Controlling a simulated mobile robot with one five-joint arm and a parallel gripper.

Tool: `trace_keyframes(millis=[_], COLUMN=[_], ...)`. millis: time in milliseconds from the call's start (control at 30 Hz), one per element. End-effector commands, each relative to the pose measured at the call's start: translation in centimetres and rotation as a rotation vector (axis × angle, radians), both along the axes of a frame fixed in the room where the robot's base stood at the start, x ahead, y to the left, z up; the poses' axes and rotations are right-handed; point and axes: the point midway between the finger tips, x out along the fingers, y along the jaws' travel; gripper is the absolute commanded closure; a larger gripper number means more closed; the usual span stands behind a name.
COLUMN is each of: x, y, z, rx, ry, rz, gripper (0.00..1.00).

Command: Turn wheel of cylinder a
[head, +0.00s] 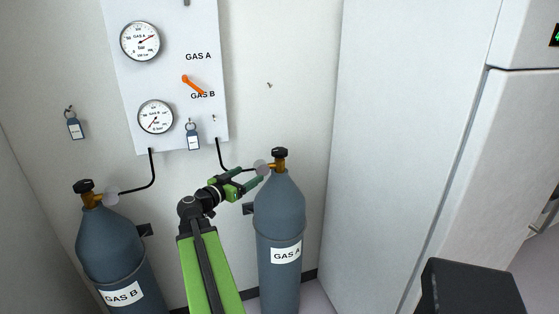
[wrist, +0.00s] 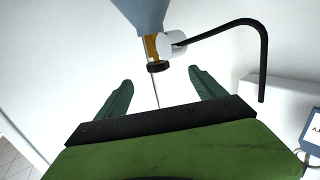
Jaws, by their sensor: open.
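The cylinder labelled GAS A (head: 279,210) is blue-grey and stands upright right of my arm in the head view. Its black wheel (head: 280,153) sits on top of a brass valve. In the wrist view the picture is turned over: the wheel (wrist: 157,67) shows below the brass valve (wrist: 151,47), with the cylinder (wrist: 141,12) at the top. My gripper (head: 262,172) is open, its fingers beside the valve in the head view. In the wrist view my gripper's green fingers (wrist: 158,82) are spread, with the wheel between and beyond their tips. I see no contact with the wheel.
The cylinder labelled GAS B (head: 108,240) stands at left. A wall panel (head: 180,75) carries gauges and an orange lever (head: 193,84). A black hose (wrist: 263,60) and pale fitting (wrist: 173,44) lie close to the valve. A tall white cabinet (head: 405,120) stands at right.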

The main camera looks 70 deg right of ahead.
Motion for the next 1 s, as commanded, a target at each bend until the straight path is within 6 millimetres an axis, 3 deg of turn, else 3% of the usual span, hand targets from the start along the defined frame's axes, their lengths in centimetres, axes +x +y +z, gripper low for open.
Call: trace_keyframes(millis=[100, 267, 367, 800, 1000], x=[-1.5, -1.6, -1.9, -5.0, -6.0], y=[-1.2, -1.6, -2.8, -13.2, -16.6], z=[1.1, 1.3, 1.2, 1.2, 1.2], rx=[-0.061, -0.067, -0.066, -0.065, -0.064], ry=[-0.015, -0.017, -0.016, -0.016, -0.016], rz=[-0.013, -0.013, -0.014, -0.015, -0.012], gripper=[0.20, 0.20, 0.20, 0.20, 0.20])
